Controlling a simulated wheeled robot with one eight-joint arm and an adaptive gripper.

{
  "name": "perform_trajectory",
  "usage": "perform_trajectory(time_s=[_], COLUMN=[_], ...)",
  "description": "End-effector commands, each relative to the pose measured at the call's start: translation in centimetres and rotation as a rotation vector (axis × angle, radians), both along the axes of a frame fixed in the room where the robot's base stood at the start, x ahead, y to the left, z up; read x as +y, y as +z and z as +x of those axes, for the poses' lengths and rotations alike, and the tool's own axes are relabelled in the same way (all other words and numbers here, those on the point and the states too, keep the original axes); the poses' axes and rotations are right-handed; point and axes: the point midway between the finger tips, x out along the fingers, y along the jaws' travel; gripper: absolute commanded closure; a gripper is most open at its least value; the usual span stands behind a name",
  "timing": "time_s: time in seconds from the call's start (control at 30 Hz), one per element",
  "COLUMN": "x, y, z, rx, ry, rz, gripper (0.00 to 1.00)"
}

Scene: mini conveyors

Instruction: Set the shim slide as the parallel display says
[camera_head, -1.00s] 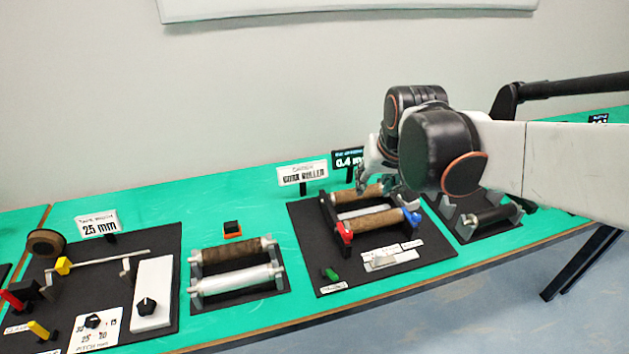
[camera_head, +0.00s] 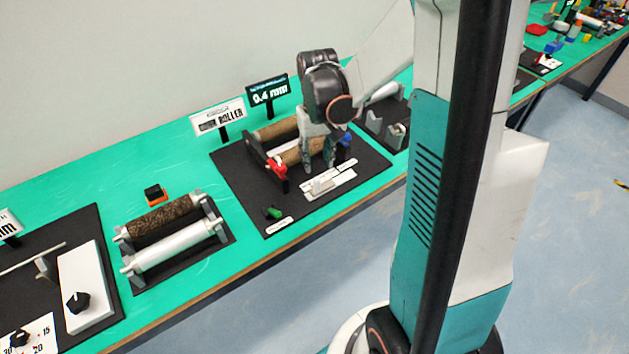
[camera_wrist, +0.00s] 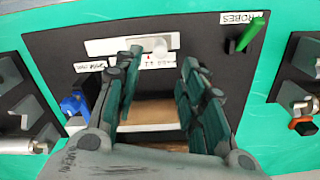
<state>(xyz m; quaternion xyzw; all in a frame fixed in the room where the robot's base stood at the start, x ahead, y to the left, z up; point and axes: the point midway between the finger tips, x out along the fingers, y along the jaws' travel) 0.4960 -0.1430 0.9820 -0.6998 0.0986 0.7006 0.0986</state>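The shim slide (camera_head: 322,184) is a pale strip with a small raised white knob, in front of the roller stand on a black board. In the wrist view the slide plate (camera_wrist: 105,47) lies at the top, and its knob (camera_wrist: 160,47) shows just beyond the gap between my fingers. The parallel display (camera_head: 268,90) is a dark sign behind the rollers reading 0.4, followed by smaller text I cannot read surely. My gripper (camera_head: 320,168) points down over the front roller, behind the slide. In the wrist view my gripper (camera_wrist: 162,62) is open, with nothing between its fingers.
Brown rollers (camera_head: 300,152) sit in a stand with a red clamp (camera_head: 278,168) and a blue clamp (camera_head: 346,140). A white ROLLER sign (camera_head: 218,116) stands behind. Another roller pair (camera_head: 172,235) is to the left.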

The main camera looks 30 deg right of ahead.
Motion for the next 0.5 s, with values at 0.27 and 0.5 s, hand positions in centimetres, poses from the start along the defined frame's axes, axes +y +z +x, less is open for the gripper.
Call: perform_trajectory(time_s=[0.27, 0.5], x=[0.0, 0.0], y=[-5.9, -8.8], z=[0.1, 0.0], rx=[-0.001, -0.001], ry=[0.000, 0.000], rz=[0.000, 0.000], gripper=[0.62, 0.62])
